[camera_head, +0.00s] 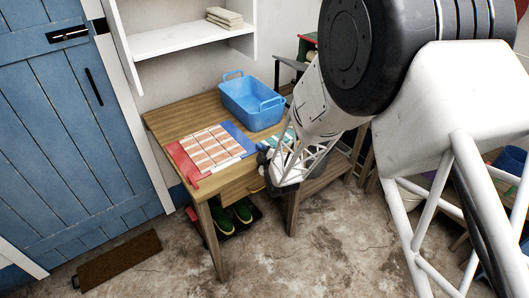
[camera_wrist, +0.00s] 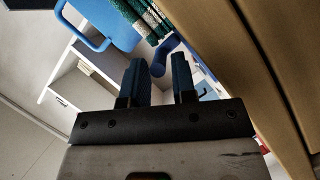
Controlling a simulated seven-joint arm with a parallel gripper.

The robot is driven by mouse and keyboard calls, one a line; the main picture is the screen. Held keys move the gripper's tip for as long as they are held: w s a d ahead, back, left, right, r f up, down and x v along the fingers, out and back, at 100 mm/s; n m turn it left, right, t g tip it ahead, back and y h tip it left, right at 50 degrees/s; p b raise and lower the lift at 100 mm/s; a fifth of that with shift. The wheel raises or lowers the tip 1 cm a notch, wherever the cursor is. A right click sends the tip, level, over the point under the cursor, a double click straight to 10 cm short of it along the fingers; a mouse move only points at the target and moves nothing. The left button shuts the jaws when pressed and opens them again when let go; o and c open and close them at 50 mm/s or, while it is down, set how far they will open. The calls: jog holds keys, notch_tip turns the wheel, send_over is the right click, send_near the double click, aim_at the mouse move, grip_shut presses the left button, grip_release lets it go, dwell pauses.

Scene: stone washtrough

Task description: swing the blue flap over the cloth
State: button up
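A cloth with pale and orange-red stripes (camera_head: 209,149) lies flat on the wooden table in the head view. A blue flap (camera_head: 239,136) lies open along its right side, and a red flap (camera_head: 184,163) lies along its left side. My gripper (camera_head: 264,158) is at the table's front right edge, to the right of the cloth and flap. In the wrist view my gripper (camera_wrist: 161,80) has two dark fingers standing apart with nothing gripped between them. A blue rounded piece (camera_wrist: 164,45) shows beyond the fingertips; I cannot tell whether it belongs to the flap.
A blue basin (camera_head: 252,103) with handles stands at the table's back right. A green-and-white patterned item (camera_wrist: 146,14) shows beside it in the wrist view. The wooden table (camera_head: 184,117) has bare room at back left. Green shoes (camera_head: 243,211) sit underneath.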

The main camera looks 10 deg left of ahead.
jog(key=shift+w+a+f, duration=0.1)
jog(key=shift+w+a, duration=0.05)
jog(key=shift+w, duration=0.25)
grip_shut()
